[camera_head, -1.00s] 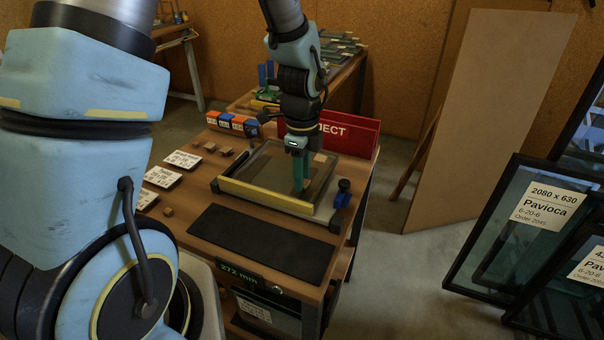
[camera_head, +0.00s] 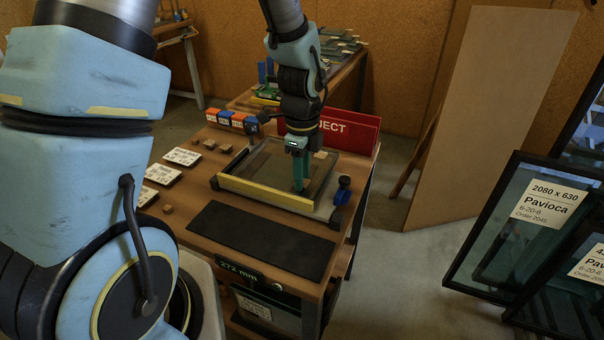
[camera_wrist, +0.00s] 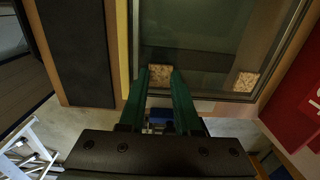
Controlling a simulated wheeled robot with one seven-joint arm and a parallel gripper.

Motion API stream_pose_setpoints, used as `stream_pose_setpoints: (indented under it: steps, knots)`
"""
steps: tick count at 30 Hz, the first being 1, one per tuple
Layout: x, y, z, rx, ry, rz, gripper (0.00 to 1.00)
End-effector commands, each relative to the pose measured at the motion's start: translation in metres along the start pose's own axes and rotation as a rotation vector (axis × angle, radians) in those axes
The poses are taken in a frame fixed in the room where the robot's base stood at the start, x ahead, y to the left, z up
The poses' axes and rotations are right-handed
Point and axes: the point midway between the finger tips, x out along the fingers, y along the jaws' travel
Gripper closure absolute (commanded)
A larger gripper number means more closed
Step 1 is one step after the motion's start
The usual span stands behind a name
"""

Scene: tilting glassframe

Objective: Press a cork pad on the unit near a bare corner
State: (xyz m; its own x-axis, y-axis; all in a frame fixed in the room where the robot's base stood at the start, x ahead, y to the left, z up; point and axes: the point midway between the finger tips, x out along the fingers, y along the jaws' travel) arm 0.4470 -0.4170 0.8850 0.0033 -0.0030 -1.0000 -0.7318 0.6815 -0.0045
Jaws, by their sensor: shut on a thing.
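The unit is a glass pane (camera_head: 262,165) lying flat in a shallow tray with a yellow front strip (camera_head: 265,193) on the bench. My gripper (camera_head: 299,188) points down over the pane's near right corner. In the wrist view my green fingers (camera_wrist: 160,80) are shut on a small speckled cork pad (camera_wrist: 160,77), at or just above the glass; contact cannot be told. Another cork pad (camera_wrist: 246,82) sits near a different corner of the glass. The held pad is hidden in the head view.
Loose cork pads (camera_head: 209,144) lie left of the tray, another (camera_head: 168,209) nearer. Printed cards (camera_head: 163,174) lie at the left, a black mat (camera_head: 262,238) in front. A red reject board (camera_head: 350,132) stands behind. A blue and black clamp (camera_head: 343,188) is at the tray's right.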

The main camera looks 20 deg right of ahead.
Motion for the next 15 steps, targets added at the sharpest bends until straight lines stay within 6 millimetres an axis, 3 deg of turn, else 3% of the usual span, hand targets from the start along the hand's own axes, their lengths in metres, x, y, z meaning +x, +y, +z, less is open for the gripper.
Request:
stream_pose_setpoints:
  steps: [2, 3, 12, 15]
  knots:
    - [0.0014, 0.0001, 0.0, 0.0, 0.0, 0.0, 1.0]
    - [0.0012, 0.0001, 0.0, 0.0, 0.0, 0.0, 0.66]
    - [0.0012, 0.0004, 0.0, 0.0, 0.0, 0.001, 0.33]
    - [0.0013, 0.0005, 0.0, 0.0, 0.0, 0.001, 0.33]
